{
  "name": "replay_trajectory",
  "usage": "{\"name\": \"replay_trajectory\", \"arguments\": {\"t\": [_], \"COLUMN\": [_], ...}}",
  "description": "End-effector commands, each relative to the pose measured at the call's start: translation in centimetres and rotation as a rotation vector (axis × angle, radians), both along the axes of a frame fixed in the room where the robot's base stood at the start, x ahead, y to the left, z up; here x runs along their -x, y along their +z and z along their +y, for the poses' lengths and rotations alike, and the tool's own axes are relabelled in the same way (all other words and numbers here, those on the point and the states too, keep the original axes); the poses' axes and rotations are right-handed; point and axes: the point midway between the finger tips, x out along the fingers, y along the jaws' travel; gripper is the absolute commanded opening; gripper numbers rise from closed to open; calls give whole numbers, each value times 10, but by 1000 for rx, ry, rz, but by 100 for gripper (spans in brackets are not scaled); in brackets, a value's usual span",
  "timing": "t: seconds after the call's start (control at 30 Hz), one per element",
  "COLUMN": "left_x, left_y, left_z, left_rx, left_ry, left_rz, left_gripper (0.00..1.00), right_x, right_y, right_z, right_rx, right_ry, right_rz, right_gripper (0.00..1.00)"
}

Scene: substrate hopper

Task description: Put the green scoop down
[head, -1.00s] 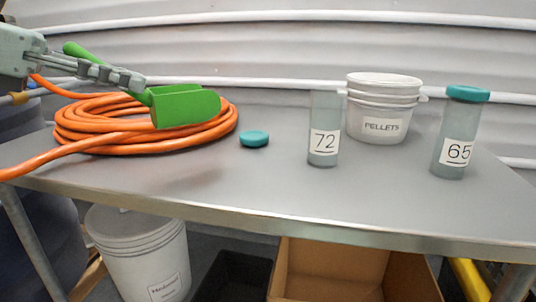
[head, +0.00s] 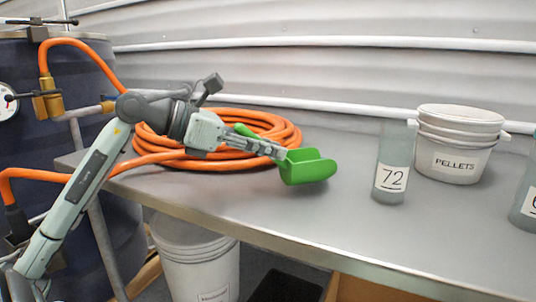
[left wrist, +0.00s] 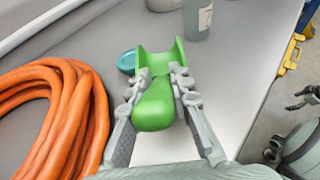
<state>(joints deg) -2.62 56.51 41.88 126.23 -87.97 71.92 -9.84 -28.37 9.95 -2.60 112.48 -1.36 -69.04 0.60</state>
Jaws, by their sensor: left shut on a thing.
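The green scoop (head: 308,170) is at the right end of the orange hose coil in the head view. My left gripper (head: 277,151) is shut on its handle. In the left wrist view, the handle (left wrist: 155,108) lies between the two fingers of the left gripper (left wrist: 160,76), and the scoop's open head points away from the wrist. I cannot tell whether the scoop touches the table (head: 260,205) or hangs just above it. My right gripper is not identifiable in these views.
The orange hose coil (head: 220,120) lies left of the scoop. A teal lid (left wrist: 127,62) lies beside the scoop head. Jar 72 (head: 394,160), the pellets bucket (head: 455,150) and another jar (head: 526,200) stand to the right. Table between scoop and jar 72 is clear.

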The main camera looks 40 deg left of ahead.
Motion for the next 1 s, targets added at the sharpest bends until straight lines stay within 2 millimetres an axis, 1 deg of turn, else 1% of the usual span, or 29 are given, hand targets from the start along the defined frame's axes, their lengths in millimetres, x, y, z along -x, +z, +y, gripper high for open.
{"name": "replay_trajectory", "arguments": {"t": [0.03,0.13,0.5,0.63,0.67,0.8,0.83,1.0], "left_x": [0,0,0,0,0,0,0,0], "left_y": [-8,-16,-19,-20,-20,-19,-19,-19], "left_z": [0,0,0,0,0,0,0,0], "left_rx": [5,2,0,0,-1,-1,0,-1], "left_ry": [1,-1,0,0,0,0,0,0], "left_rz": [2,0,-1,-1,0,0,0,0], "left_gripper": [0,0,0,0,21,38,40,40], "right_x": [0,1,1,-3,-4,-6,-5,-2], "right_y": [-1,-2,-4,3,6,11,11,8], "right_z": [0,0,0,1,1,1,1,-1], "right_rx": [-1,-1,1,1,2,2,2,4], "right_ry": [0,0,-1,0,1,0,0,-2], "right_rz": [1,3,6,-6,-11,-16,-15,-7], "right_gripper": [76,76,76,76,76,76,76,76]}}
